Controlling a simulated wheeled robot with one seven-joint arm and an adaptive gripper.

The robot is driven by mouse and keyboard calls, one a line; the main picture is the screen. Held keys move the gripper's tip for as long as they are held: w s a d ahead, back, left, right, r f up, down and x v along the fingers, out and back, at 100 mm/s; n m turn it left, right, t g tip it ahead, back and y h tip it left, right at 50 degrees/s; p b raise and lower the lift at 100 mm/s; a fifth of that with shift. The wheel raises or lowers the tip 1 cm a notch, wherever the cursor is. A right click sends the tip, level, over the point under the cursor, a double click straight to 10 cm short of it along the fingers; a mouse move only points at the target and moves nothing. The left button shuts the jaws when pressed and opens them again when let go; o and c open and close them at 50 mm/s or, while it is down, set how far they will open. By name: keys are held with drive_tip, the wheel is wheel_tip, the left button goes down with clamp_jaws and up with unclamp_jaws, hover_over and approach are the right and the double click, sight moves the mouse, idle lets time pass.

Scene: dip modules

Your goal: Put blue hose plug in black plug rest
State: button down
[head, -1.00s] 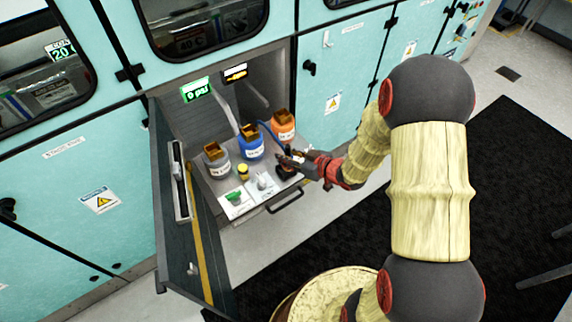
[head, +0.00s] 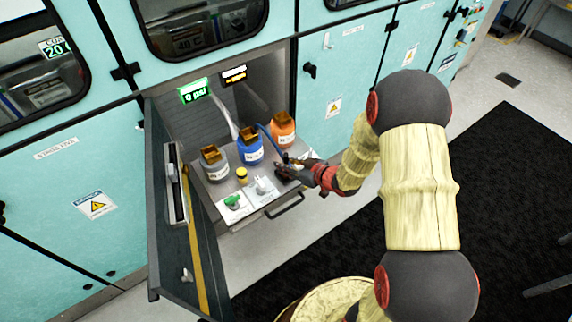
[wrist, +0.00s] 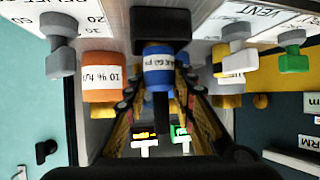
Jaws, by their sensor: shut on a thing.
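My gripper (head: 294,169) is over the front right of the pull-out shelf, shut on the blue hose plug. The plug is mostly hidden between the fingers; a blue hose (head: 266,134) arcs from the back to it. In the wrist view my gripper (wrist: 162,86) has a dark piece between its fingers. The black plug rest (head: 283,176) is a small dark block on the shelf, just below the fingertips; it also shows as a black block in the wrist view (wrist: 160,22). I cannot tell whether plug and rest touch.
Grey (head: 216,166), blue (head: 250,148) and orange (head: 282,132) bottles stand behind the gripper. A yellow-capped item (head: 242,175), a white valve (head: 263,186) and a green valve (head: 232,201) are left. An open cabinet door (head: 180,230) flanks the left.

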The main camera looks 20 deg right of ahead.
drive_tip(key=c, duration=1.5)
unclamp_jaws()
drive_tip(key=shift+s+d+r, duration=0.15)
drive_tip(key=shift+s+r, duration=0.05)
drive_tip(key=shift+r, duration=0.05)
drive_tip(key=p+v, duration=0.4)
drive_tip(key=v, duration=0.7)
drive_tip(key=d+r+m+h, duration=0.1)
drive_tip(key=d+r+h, duration=0.15)
drive_tip(key=r, duration=0.35)
drive_tip(key=d+r+m+g+h, duration=0.1)
drive_tip(key=d+r+h, duration=0.15)
drive_tip(key=r, duration=0.35)
drive_tip(key=d+r+m+h, duration=0.1)
drive_tip(key=d+r+h, duration=0.15)
drive_tip(key=r, duration=0.35)
drive_tip(key=s+a+r+m+g, duration=0.1)
drive_tip(key=s+a+r, duration=0.2)
drive_tip(key=s, duration=0.4)
drive_tip(key=s+a+r+m+g+y, duration=0.1)
drive_tip(key=s+a+r, duration=0.3)
drive_tip(key=s, duration=0.3)
drive_tip(key=s+a+r+g, duration=0.2)
drive_tip(key=s+a+r, duration=0.1)
drive_tip(key=s+a, duration=0.2)
drive_tip(key=shift+s+a+r+m, duration=0.2)
drive_tip(key=shift+s+a+m, duration=0.15)
drive_tip(key=shift+s, duration=0.85)
drive_tip(key=shift+d+y, duration=0.1)
drive_tip(key=shift+y, duration=0.15)
